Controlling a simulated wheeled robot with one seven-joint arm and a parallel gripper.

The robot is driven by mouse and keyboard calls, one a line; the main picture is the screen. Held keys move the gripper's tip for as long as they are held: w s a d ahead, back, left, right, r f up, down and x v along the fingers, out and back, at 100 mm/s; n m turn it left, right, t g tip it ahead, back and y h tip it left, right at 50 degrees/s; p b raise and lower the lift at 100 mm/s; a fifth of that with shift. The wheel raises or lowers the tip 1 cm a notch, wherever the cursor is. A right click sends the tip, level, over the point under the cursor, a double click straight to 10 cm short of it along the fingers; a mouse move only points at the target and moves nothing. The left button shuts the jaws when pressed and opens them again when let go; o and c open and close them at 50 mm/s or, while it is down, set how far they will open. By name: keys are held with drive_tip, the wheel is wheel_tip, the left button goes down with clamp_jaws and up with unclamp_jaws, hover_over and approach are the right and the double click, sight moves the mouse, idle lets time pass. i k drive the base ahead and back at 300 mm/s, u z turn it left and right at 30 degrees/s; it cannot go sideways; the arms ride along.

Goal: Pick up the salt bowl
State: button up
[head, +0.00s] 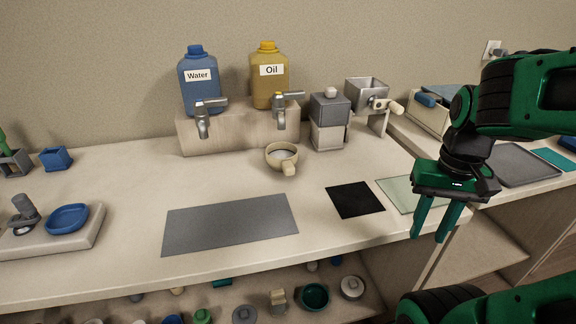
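A cream bowl with a stubby handle (282,157) stands upright on the counter (130,190), in front of the dispenser stand. It holds something pale, which may be salt; I see no label on it. My gripper (430,236) hangs at the right, over the counter's front edge, with its green fingers pointing down. The fingers are apart with nothing between them. The gripper is well to the right of the cream bowl and nearer to me, not touching it.
The Water jug (199,87) and Oil jug (268,85) stand behind the bowl, their taps close by. A grey box (330,108) and a hopper (366,94) stand to its right. A grey mat (231,225) and black mat (355,200) lie bare in front. A blue bowl (68,218) is far left.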

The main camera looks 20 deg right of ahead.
sight(282, 157)
drive_tip(key=z, duration=1.5)
drive_tip(key=k, duration=0.8)
drive_tip(key=u, duration=0.85)
drive_tip(key=i, duration=0.95)
drive_tip(key=z, duration=0.05)
